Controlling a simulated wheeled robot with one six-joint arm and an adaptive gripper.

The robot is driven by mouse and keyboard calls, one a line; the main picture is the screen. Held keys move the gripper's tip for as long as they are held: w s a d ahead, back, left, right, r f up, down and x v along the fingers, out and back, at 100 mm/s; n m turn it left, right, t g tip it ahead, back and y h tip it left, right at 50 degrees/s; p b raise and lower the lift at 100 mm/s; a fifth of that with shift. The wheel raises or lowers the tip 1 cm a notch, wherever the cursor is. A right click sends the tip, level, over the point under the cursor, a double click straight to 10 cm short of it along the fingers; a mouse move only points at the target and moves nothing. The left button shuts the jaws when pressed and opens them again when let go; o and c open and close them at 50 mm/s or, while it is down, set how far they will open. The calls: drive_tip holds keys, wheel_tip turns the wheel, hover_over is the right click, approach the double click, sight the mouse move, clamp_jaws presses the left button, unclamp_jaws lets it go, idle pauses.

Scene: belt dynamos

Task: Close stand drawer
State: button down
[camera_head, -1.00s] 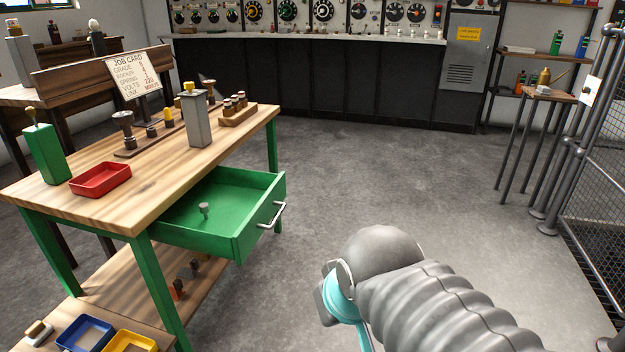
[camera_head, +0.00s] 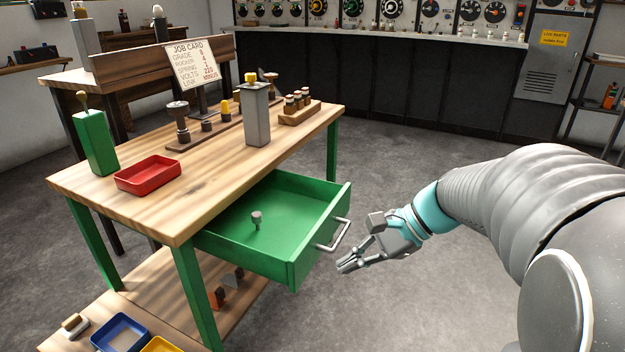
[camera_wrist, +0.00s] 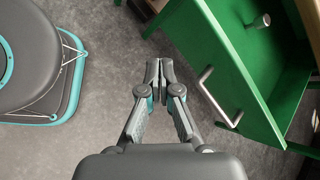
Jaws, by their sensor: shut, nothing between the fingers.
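The green stand drawer (camera_head: 275,262) is pulled out from under the wooden tabletop (camera_head: 215,165) of the green-legged stand. A small grey knob-like piece (camera_head: 257,219) stands inside it. The silver bar handle (camera_head: 334,236) is on the drawer's front, and it also shows in the wrist view (camera_wrist: 219,97). My gripper (camera_head: 346,267) is shut and empty, just in front of and a little below the handle, apart from it in the picture. In the wrist view my fingertips (camera_wrist: 158,66) are together, left of the handle and drawer front.
On the tabletop are a red tray (camera_head: 148,175), a green block (camera_head: 95,142), a grey block (camera_head: 257,115) and a job card (camera_head: 192,66). Blue (camera_head: 121,333) and yellow trays sit low at front left. The floor right of the drawer is clear.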

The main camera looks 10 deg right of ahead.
drive_tip(key=w+d+m+t+y+b, duration=0.1)
drive_tip(key=w+d+m+t+y, duration=0.3)
drive_tip(key=w+d+m, duration=0.3)
drive_tip(key=m+t+y+b, duration=0.1)
drive_tip(key=m+t+y, duration=0.1)
drive_tip(key=m+t, duration=0.2)
approach(343, 196)
drive_tip(key=x, duration=0.7)
drive_tip(key=shift+s+a+b, duration=0.2)
drive_tip(key=shift+a+b, duration=0.05)
drive_tip(key=shift+b, duration=0.15)
drive_tip(key=shift+w, duration=0.1)
